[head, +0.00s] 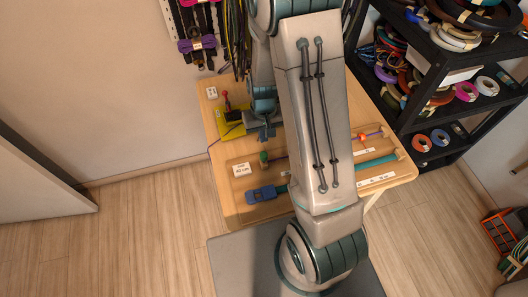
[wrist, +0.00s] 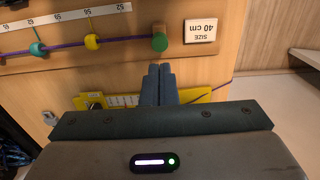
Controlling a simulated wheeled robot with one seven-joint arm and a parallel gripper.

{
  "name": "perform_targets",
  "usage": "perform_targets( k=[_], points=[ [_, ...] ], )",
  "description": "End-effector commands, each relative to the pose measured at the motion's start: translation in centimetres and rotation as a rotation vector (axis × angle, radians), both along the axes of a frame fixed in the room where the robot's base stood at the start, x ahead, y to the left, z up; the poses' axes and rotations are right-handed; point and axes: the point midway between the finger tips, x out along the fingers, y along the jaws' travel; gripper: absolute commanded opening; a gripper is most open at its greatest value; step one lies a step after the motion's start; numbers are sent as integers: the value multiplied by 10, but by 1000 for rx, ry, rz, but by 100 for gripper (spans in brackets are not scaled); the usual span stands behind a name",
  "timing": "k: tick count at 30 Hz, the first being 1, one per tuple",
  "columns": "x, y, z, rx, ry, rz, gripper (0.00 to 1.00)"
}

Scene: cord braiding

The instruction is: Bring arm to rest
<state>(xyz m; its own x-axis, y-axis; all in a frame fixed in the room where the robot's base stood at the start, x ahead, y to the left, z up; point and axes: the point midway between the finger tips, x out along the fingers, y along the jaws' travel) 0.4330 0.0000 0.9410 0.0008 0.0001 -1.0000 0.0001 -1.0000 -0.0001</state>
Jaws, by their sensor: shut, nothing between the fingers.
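My gripper (head: 267,135) hangs over the wooden table (head: 228,207), near its back left part, with my arm reaching across the middle of the head view. In the wrist view its two dark blue fingers (wrist: 159,70) lie side by side, shut, with nothing between them. They show in front of a yellow tool (wrist: 203,95) and point toward a wooden board (wrist: 120,47). The board carries a purple cord (wrist: 65,46), a green peg (wrist: 159,42), a yellow bead (wrist: 92,41) and a teal bead (wrist: 38,48). My arm hides much of the table.
A card reading 40 cm (head: 241,169) lies at the board's left end. A blue clamp (head: 262,194) is at the table's front left. Cords (head: 197,43) hang on the wall at the back. A black shelf (head: 432,103) with coils stands at the right. Floor at left is clear.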

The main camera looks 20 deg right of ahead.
Motion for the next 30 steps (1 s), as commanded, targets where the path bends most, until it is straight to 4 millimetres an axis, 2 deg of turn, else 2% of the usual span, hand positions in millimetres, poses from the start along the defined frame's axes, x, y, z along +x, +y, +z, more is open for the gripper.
perform_targets(
  k=[17, 22, 30],
  points=[
    [0, 0, 4, 2, -4, 0, 0],
    [-2, 3, 31, 16, -37, -1, 0],
    [-21, 6, 98, 41, -114, 4, 0]
  ],
)
